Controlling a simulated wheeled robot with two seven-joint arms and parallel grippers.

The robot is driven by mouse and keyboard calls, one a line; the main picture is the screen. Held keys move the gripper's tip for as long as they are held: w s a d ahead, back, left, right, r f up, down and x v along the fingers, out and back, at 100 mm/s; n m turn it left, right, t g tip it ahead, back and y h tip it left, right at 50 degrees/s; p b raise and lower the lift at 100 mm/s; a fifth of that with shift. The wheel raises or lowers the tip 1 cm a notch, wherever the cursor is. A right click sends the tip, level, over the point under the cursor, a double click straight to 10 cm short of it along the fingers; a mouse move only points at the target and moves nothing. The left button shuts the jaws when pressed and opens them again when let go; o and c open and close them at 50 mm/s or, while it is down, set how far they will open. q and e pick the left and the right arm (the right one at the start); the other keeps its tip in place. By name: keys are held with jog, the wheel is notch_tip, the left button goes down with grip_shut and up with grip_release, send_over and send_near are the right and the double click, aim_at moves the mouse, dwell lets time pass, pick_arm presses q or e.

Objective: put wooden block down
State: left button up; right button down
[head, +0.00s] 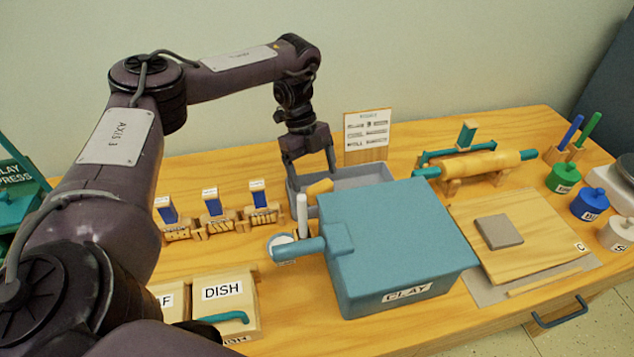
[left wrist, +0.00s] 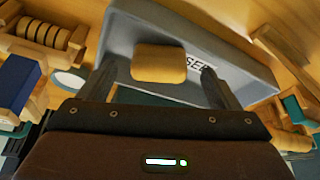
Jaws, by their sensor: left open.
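The wooden block (head: 320,187) is a small tan block at the grey tray (head: 376,174) behind the teal clay box. In the left wrist view the wooden block (left wrist: 158,63) shows whole, over the tray (left wrist: 130,30), whose label is partly covered. My left gripper (head: 311,168) points down over the tray's left part. Its fingers are spread, one on each side of the block in the left wrist view, with gaps between them and the block. The clay box hides the tray's front, so I cannot tell how the block rests. My right gripper is not in view.
The large teal box labelled CLAY (head: 400,240) stands right in front of the tray. Several small stamp stands (head: 213,215) are to the left. A rolling pin (head: 480,164) on a rack is to the right. A board (head: 520,240) bears a grey-brown slab (head: 498,231).

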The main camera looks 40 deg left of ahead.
pick_arm(q)
jog(key=s+p+v, duration=0.1)
jog(key=p+v, duration=0.1)
jog(key=v, duration=0.5)
jog(key=shift+w+r, duration=0.45)
jog(key=shift+w, duration=0.05)
jog(key=shift+r+p, duration=0.1)
jog(key=shift+p, duration=0.25)
